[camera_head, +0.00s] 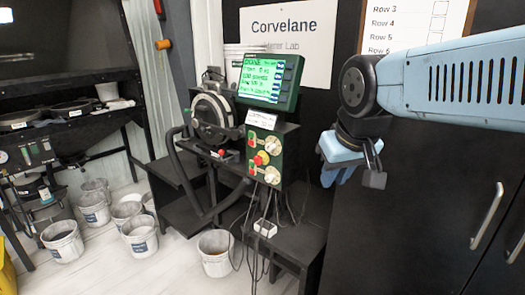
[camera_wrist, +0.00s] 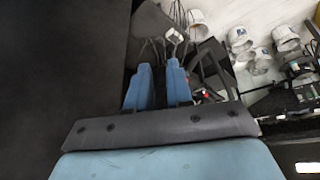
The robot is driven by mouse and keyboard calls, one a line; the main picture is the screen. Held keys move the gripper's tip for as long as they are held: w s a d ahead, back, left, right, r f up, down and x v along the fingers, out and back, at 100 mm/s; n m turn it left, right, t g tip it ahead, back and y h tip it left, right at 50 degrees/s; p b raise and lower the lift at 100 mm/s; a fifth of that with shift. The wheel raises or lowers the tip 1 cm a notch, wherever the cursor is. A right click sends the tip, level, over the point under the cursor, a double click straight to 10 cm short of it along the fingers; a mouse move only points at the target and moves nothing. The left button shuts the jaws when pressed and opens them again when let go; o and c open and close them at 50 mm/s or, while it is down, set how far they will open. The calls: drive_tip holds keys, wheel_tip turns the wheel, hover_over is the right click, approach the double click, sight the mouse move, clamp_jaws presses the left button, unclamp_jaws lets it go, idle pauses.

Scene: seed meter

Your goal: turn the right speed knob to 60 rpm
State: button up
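The dark control box (camera_head: 263,155) stands at mid-picture in the head view, with two pale round knobs on its right side: an upper knob (camera_head: 271,145) and a lower knob (camera_head: 272,175). Their labels and pointers are too small to read, so I cannot tell their settings or which is the right speed knob. A green display (camera_head: 262,79) above carries lines too blurred to read. My gripper (camera_head: 346,172) hangs to the right of the box, clear of the knobs. In the wrist view its two blue fingers (camera_wrist: 159,78) stand apart with nothing between them.
A round seed meter (camera_head: 212,113) stands left of the box. Red and yellow buttons (camera_head: 262,158) sit close beside the knobs. Cables hang below, near a white bucket (camera_head: 215,252). Several buckets stand on the left floor. A dark cabinet (camera_head: 440,190) fills the right side.

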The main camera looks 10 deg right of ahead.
drive_tip(key=o, duration=0.7)
drive_tip(key=w+f+n+g+h, duration=0.1)
drive_tip(key=w+n, duration=0.1)
drive_tip(key=w+d+f+n+g+h, duration=0.1)
drive_tip(key=w+n, duration=0.1)
drive_tip(key=w+d+f+n+g+h, duration=0.1)
drive_tip(key=w+n+h, duration=0.1)
drive_tip(key=w, duration=0.1)
drive_tip(key=shift+d+f, duration=0.2)
drive_tip(key=shift+f, duration=0.05)
drive_tip(key=n+t+h, duration=0.9)
drive_tip(key=n+h, duration=0.1)
drive_tip(key=n, duration=0.9)
approach(268, 149)
drive_tip(key=x, duration=0.9)
drive_tip(key=shift+w, duration=0.1)
drive_tip(key=shift+c, duration=0.5)
drive_tip(key=c, duration=1)
